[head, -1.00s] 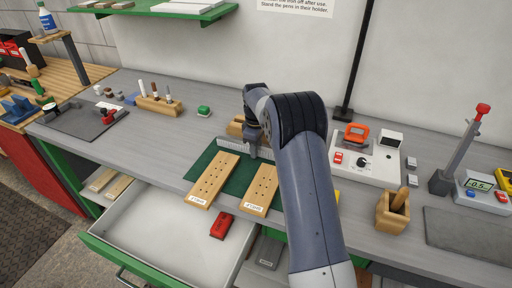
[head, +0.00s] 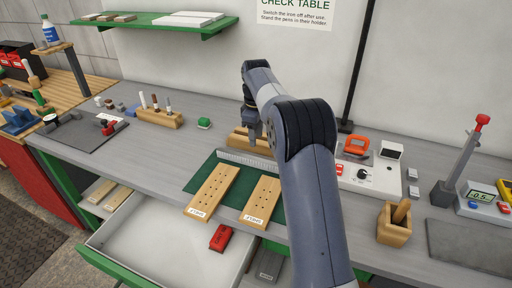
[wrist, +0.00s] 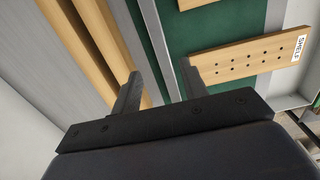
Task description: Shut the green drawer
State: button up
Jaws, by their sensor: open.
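The green drawer (head: 118,270) is pulled out at the front of the workbench, lower left in the head view. Its green front faces the floor side and its pale inside shows, with a red object (head: 221,237) at its right side. My gripper (head: 252,138) is over the back of the bench near a wooden block (head: 240,137), well away from the drawer. In the wrist view my gripper (wrist: 158,82) has its two fingers apart with nothing between them, above the green mat (wrist: 205,35) and a wooden rail.
Two drilled wooden boards (head: 212,192) lie on the green mat, overhanging towards the drawer. A pen holder block (head: 160,117), a control box (head: 368,178) and a wooden cup (head: 394,224) stand on the bench. The grey bench left of the mat is largely clear.

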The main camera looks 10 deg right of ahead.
aim_at(148, 242)
jog(key=u, duration=1.4)
